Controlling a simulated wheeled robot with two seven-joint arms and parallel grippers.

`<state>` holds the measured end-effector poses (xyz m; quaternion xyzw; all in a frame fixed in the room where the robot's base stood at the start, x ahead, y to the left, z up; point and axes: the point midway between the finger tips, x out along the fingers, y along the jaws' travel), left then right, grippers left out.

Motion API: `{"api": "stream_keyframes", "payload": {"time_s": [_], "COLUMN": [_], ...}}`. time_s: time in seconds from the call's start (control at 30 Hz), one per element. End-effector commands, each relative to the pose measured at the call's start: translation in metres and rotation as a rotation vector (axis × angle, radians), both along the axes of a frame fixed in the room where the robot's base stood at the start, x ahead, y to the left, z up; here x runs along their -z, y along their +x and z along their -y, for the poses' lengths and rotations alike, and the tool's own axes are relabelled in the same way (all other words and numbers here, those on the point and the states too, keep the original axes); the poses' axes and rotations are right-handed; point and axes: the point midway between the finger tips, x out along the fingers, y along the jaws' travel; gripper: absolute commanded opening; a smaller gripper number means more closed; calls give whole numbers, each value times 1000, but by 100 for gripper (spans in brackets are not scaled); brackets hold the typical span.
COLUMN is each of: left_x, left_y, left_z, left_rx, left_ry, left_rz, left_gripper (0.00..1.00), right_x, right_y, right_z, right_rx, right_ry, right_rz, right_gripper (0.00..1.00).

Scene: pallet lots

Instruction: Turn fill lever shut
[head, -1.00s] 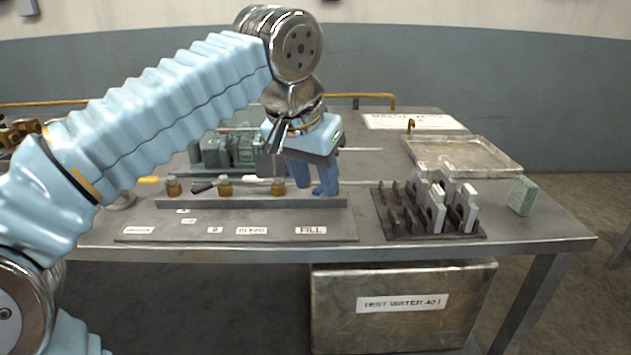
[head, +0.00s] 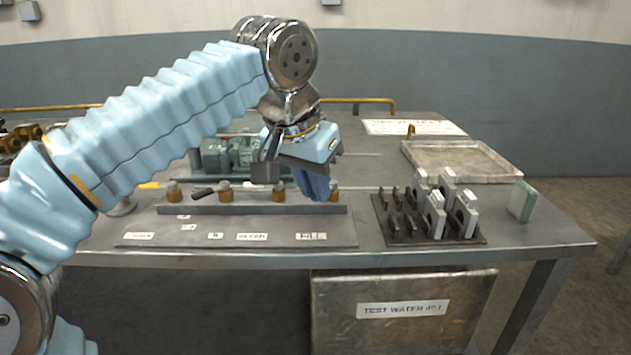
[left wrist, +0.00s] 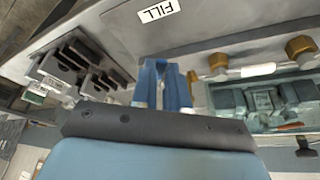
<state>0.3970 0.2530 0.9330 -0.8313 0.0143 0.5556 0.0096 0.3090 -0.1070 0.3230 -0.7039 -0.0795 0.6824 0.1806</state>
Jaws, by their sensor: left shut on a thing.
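My left gripper (head: 318,190) has its blue fingers down at the right end of the valve row, above and behind the FILL label (head: 312,236). It also shows in the left wrist view (left wrist: 164,88), its fingers shut on the fill lever, which they hide. The brass fill valve fitting (head: 333,193) shows just right of the fingers. The FILL label also shows at the top of the left wrist view (left wrist: 158,11). My right gripper is not in view.
Other brass fittings (head: 225,191) stand along the rail to the left. A rack (head: 428,235) of grey plates stands to the right, with a green sponge-like block (head: 522,201) and a shallow tray (head: 460,160) beyond.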

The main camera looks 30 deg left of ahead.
Motion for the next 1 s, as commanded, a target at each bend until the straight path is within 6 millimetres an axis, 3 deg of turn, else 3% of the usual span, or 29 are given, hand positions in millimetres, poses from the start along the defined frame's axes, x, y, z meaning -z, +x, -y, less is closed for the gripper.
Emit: {"api": "stream_keyframes", "payload": {"time_s": [0.7,1.0], "left_x": [-2,-1], "left_y": [11,21], "left_z": [-32,-42], "left_rx": [584,821], "left_ry": [-2,-1], "left_rz": [-1,1], "left_gripper": [0,0], "right_x": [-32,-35], "right_y": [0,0], "right_z": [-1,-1], "right_rx": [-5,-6], "right_ry": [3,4], "right_rz": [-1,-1], "right_gripper": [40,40]}}
